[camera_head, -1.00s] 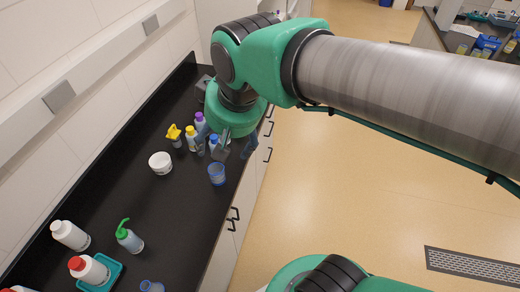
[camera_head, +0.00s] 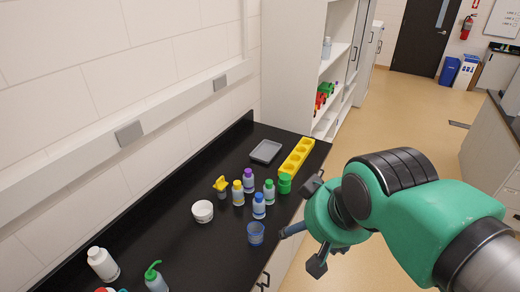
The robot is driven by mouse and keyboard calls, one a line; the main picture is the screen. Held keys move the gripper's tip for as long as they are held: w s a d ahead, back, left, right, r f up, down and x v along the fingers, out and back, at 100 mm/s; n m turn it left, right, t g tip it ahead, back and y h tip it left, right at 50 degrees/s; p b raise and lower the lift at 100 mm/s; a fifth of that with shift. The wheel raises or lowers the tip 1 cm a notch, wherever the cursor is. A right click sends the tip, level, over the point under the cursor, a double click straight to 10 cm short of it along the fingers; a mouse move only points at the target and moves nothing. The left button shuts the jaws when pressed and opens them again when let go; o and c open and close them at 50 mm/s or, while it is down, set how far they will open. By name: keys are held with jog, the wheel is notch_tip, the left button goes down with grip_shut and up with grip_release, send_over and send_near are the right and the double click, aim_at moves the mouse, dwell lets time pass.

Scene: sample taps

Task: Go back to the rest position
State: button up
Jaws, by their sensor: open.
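My gripper (camera_head: 304,248) hangs at the front edge of the black counter, to the right of the blue cup (camera_head: 256,233). Its dark fingers are spread apart and nothing shows between them. One fingertip points left toward the blue cup, and I cannot tell how close it is. The green arm links above it reach in from the lower right of the picture.
Several small bottles with coloured caps, such as a blue-capped one (camera_head: 259,206), stand behind the cup. A white bowl (camera_head: 202,211), a grey tray (camera_head: 266,151) and a yellow rack (camera_head: 297,157) share the counter (camera_head: 170,235). Open floor (camera_head: 400,120) lies to the right.

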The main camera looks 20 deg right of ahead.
notch_tip(320, 180, down, 12)
jog(key=b, duration=1.1)
jog(key=shift+r, duration=0.25)
